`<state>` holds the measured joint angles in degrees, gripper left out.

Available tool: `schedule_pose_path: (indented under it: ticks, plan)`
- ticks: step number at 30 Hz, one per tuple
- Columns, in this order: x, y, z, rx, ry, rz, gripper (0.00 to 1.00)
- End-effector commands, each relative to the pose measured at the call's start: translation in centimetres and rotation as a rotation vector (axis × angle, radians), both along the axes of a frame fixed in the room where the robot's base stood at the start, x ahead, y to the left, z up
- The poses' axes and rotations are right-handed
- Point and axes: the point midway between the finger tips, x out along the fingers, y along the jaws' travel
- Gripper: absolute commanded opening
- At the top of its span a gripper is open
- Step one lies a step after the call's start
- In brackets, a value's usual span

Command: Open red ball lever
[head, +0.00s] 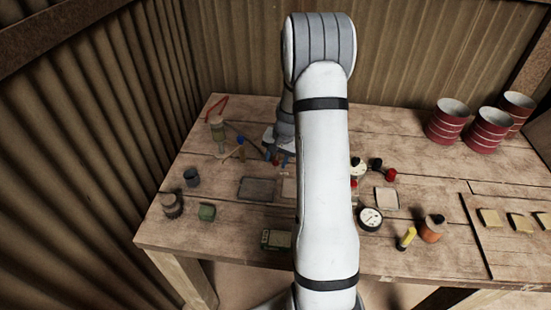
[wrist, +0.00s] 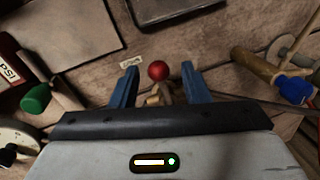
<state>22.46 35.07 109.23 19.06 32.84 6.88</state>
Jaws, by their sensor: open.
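The red ball (wrist: 158,70) is the end knob of a lever. In the wrist view it sits between the two blue fingers of my gripper (wrist: 160,76), close to their tips. The fingers are spread, with a gap on each side of the ball. Brass-coloured parts (wrist: 153,100) show just below the ball, and the rest of the lever is hidden by my gripper. In the head view my gripper (head: 279,157) is low over the middle of the table, partly behind my arm. I cannot make out the ball clearly there.
In the wrist view, a green-knobbed lever (wrist: 36,98) is at left and a blue-knobbed brass valve (wrist: 292,89) at right. A flat plate (wrist: 62,35) and a dark tray (wrist: 172,14) lie beyond. Red drums (head: 447,122) stand on the table (head: 395,255) at right in the head view.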

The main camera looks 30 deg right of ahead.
Motion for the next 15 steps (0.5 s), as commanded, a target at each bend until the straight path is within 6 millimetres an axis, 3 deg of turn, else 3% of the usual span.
schedule_pose_path:
  ticks: [4,15]
  plan:
    - [-0.01,-0.02,0.01,0.0,0.0,0.0,0.41]
    - [-0.01,-0.06,0.03,0.0,0.0,-0.001,0.11]
